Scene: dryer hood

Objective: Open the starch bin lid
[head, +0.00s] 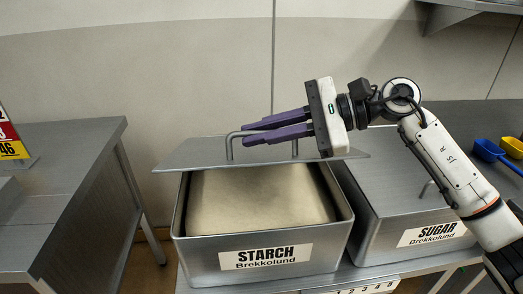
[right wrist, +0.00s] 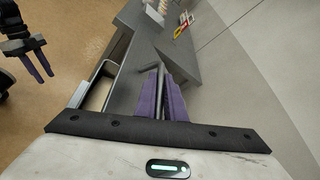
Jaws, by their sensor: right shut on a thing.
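The grey starch bin (head: 205,250) stands in the middle of the head view, with a label on its front. Its flat metal lid (head: 190,154) is at the back of the bin, above the rim, and leaves the front part uncovered, showing pale starch (head: 262,195) inside. My right gripper (head: 246,133) is shut on the lid's bar handle (head: 229,149); its purple fingers reach in from the right. The grip also shows in the right wrist view (right wrist: 163,85). My left gripper (right wrist: 43,76) is seen only in the right wrist view, with its fingers apart and empty.
A closed sugar bin (head: 385,190) stands close on the right. Blue (head: 488,150) and yellow (head: 512,147) scoops lie on the dark surface beyond it. A grey table (head: 60,190) is at the left, with a floor gap between. A wall is behind.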

